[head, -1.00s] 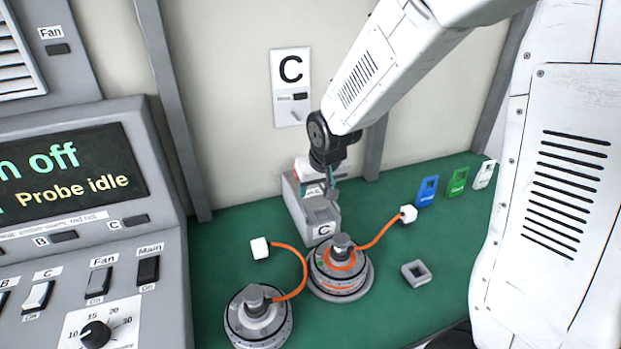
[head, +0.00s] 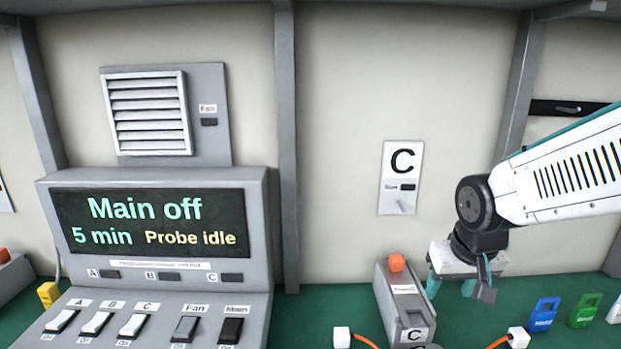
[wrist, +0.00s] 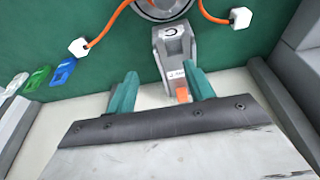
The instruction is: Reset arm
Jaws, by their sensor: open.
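My gripper (head: 451,287) is open, with its two teal fingers apart and nothing between them. In the head view it hangs from my white arm, just right of the grey box marked C (head: 407,310), which has an orange block (head: 396,263) on its top. In the wrist view the gripper (wrist: 161,80) shows its fingers on either side of the line to that box (wrist: 174,48). Whether the fingers touch anything cannot be told, but they look clear of the box.
A console (head: 150,240) at left reads "Main off", "5 min", "Probe idle" above several switches. White plugs (head: 342,338) on orange cables lie on the green bench. Blue (head: 543,314) and green (head: 585,310) tags stand at right. A wall plate C (head: 402,178) hangs behind.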

